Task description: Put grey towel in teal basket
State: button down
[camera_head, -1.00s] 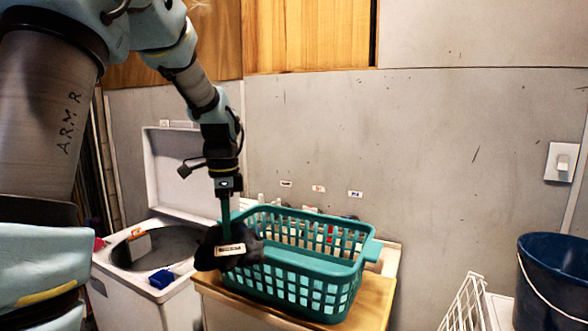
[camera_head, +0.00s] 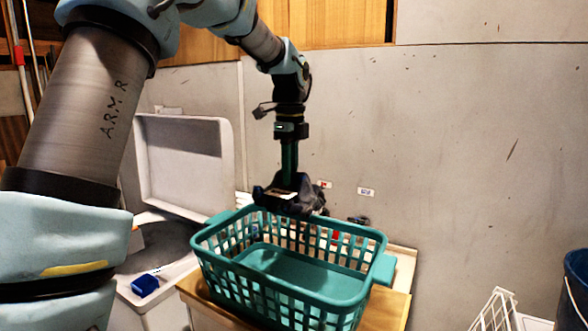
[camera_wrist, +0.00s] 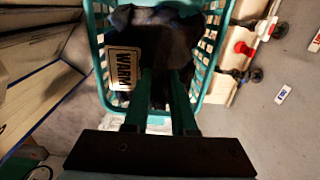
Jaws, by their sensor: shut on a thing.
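The grey towel (camera_head: 291,197) looks like a dark, bunched cloth with a pale label. The label reads "WARM" in the wrist view (camera_wrist: 175,32). My gripper (camera_head: 290,180) points down and is shut on this cloth. The part of the basket floor that shows in the head view is empty.
The basket stands on a wooden-topped cabinet (camera_head: 393,310). A white top-loading washer (camera_head: 185,170) with its lid up is at left, with a blue block (camera_head: 145,285) on its edge. A dark blue bucket (camera_head: 577,285) and white rack (camera_head: 495,312) are at right.

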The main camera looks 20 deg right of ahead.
jog(key=shift+f+b, duration=2.65)
jog(key=shift+f, duration=0.35)
notch_tip(320, 180, down, 6)
jog(key=b, duration=0.2)
jog(key=shift+f+b, duration=0.15)
jog(key=shift+b, duration=0.2)
jog(key=c, duration=0.7)
grip_release()
jog(key=shift+o, duration=0.2)
notch_tip(320, 180, up, 9)
jog(key=p, duration=0.8)
